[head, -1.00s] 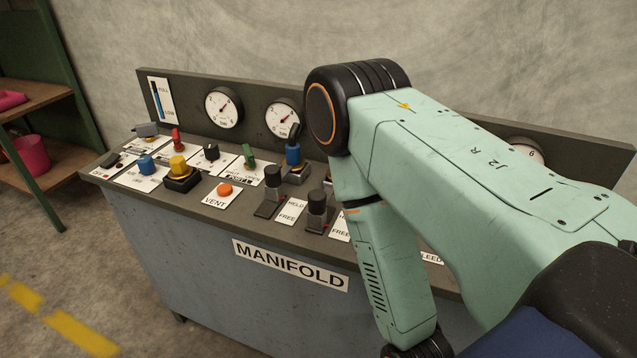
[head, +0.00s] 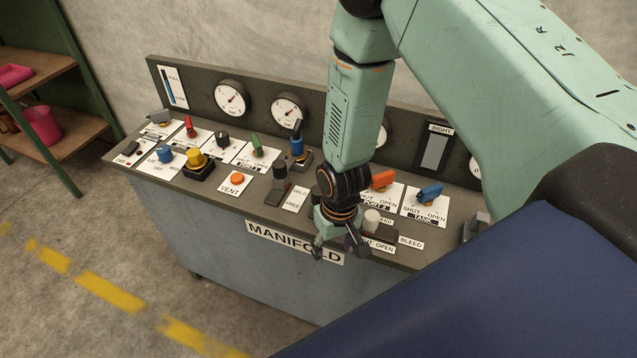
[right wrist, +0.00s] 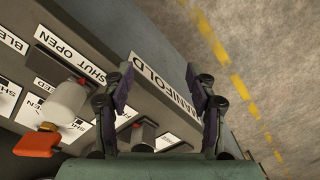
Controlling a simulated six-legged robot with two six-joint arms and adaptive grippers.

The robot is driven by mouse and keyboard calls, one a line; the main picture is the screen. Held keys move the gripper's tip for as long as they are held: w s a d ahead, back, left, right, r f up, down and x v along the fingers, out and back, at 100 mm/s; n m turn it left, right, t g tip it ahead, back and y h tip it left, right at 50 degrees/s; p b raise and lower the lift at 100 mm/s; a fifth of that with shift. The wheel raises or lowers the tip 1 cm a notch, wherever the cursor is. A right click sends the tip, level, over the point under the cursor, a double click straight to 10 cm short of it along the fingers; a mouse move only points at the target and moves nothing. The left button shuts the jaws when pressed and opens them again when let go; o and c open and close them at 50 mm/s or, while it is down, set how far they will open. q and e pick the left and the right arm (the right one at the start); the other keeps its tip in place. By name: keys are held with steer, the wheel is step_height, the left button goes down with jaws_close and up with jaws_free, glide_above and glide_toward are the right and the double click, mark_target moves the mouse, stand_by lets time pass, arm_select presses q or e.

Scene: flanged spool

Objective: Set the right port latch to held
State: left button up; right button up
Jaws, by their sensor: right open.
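The right port latch (right wrist: 143,135) is a dark block with a grey part, low in the right wrist view between my gripper's fingers. In the head view my right wrist hides most of it, and I cannot tell its setting. My right gripper (head: 337,250) is open and empty, pointing down over the panel's front edge near the MANIFOLD sign; its spread fingers show in the right wrist view (right wrist: 165,68). A similar dark latch (head: 279,184) stands to the left, beside a HELD/FREE label (head: 294,199). My left gripper is not in view.
A white bleed knob (head: 372,218) is close to the right gripper. An orange handle (head: 382,180) and a blue handle (head: 429,193) stand behind and right. An orange vent button (head: 237,179) lies left. The floor before the cabinet is clear.

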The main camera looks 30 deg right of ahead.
mark_target(318, 189)
steer(key=w+d+r, duration=0.1)
steer(key=w+r, duration=0.2)
steer(key=w, duration=0.1)
steer(key=w+d+r, duration=0.1)
steer(key=w+r, duration=0.3)
steer(key=w+d+r, duration=0.1)
steer(key=w+r, duration=0.3)
steer(key=w, duration=0.1)
steer(key=shift+d+r, duration=0.2)
steer(key=shift+d, duration=0.1)
step_height(318, 189, down, 7)
steer(key=shift+w+r+p, duration=0.1)
steer(key=shift+p, duration=0.2)
steer(key=shift+f, duration=0.4)
jaws_close()
